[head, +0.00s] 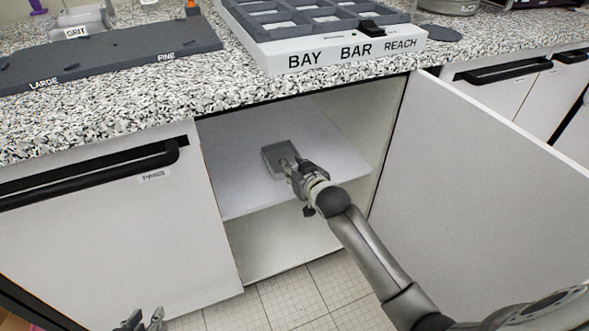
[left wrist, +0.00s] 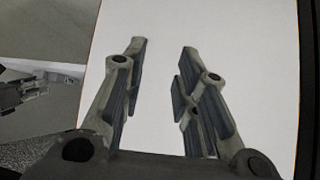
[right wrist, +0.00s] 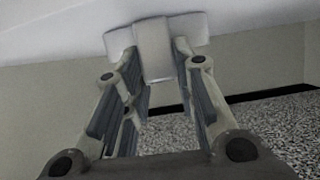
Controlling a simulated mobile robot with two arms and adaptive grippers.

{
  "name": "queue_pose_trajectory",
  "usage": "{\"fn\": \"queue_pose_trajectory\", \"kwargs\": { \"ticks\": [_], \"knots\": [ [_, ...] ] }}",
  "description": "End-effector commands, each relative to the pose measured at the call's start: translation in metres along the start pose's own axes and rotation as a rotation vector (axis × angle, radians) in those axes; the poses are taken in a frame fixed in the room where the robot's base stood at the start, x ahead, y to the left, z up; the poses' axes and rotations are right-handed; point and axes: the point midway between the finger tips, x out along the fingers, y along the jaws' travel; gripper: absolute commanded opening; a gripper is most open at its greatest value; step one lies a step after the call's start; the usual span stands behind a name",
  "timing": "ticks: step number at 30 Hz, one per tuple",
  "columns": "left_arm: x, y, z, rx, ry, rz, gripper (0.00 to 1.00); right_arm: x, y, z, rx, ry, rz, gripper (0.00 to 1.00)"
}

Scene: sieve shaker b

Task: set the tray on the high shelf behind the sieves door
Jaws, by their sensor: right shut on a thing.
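A small grey tray (head: 280,156) is on or just above the high shelf (head: 330,150) inside the open cabinet; I cannot tell whether it touches. The cabinet's door (head: 490,190) stands wide open at the right, with its label not visible. My right gripper (head: 292,167) reaches into the cabinet and is shut on the near side of the tray. In the right wrist view the tray's tab (right wrist: 153,50) sits between the fingertips. My left gripper (head: 142,320) is low at the bottom edge, away from the tray; its fingers (left wrist: 160,65) are apart and empty in the left wrist view.
A closed door (head: 110,230) with a black handle is left of the opening. The speckled counter (head: 200,85) overhangs the cabinet, holding a dark board (head: 110,58) and a white-fronted rack (head: 345,50). The shelf is bare around the tray, with open space below.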

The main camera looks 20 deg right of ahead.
Motion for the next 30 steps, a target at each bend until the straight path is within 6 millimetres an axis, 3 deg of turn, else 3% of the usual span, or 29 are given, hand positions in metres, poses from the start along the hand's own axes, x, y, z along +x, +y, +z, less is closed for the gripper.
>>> {"fn": "queue_pose_trajectory", "kwargs": {
  "ticks": [4,5,9,22,30],
  "knots": [
    [0.000,0.000,0.000,0.000,0.003,0.000,0.28,0.001,0.000,0.003,0.000,0.000,0.000,0.00],
    [0.000,0.000,-0.001,0.000,0.003,0.000,0.28,0.001,0.000,0.002,0.000,-0.001,0.000,0.30],
    [0.000,0.000,-0.001,0.000,0.003,0.000,0.28,0.001,0.000,0.002,0.000,-0.001,0.000,0.48],
    [-0.001,0.000,0.002,0.000,-0.015,-0.001,0.28,-0.004,0.000,0.000,0.000,-0.001,0.000,0.48],
    [-0.019,-0.006,0.050,-0.006,-0.252,-0.013,0.28,-0.034,0.000,-0.001,0.000,-0.002,0.000,0.48]
  ]
}}
